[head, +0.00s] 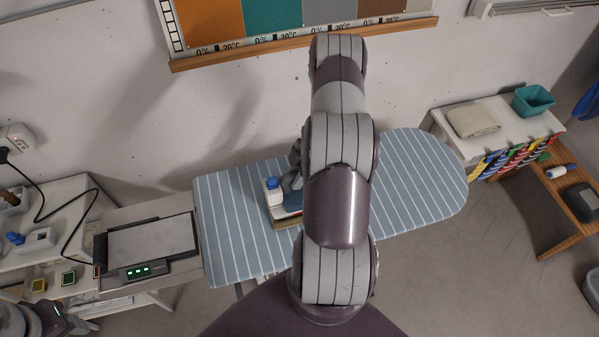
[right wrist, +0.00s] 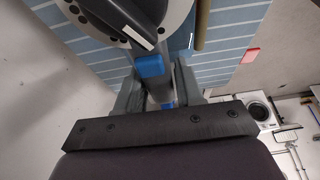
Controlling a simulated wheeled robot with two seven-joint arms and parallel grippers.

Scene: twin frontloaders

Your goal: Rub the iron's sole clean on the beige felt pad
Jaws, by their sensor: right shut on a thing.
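The iron (head: 273,192), white with blue parts, is over the striped ironing board, left of my right arm. My right gripper (head: 294,165), mostly hidden by my arm, is shut on its handle. In the right wrist view, the fingers (right wrist: 158,90) close around the grey and blue handle (right wrist: 150,66). A flat pad with a beige edge (head: 284,223) lies on the board below the iron; my arm hides part of it. I cannot tell if the sole touches it. Part of my left arm shows at the lower left; its jaws are unclear.
The ironing board (head: 425,170) is clear on the right. A flat plate unit (head: 150,245) with green lights stands at its left. A white cabinet (head: 495,118) with a folded beige cloth (head: 473,120) and teal bin (head: 533,100) stands at the right.

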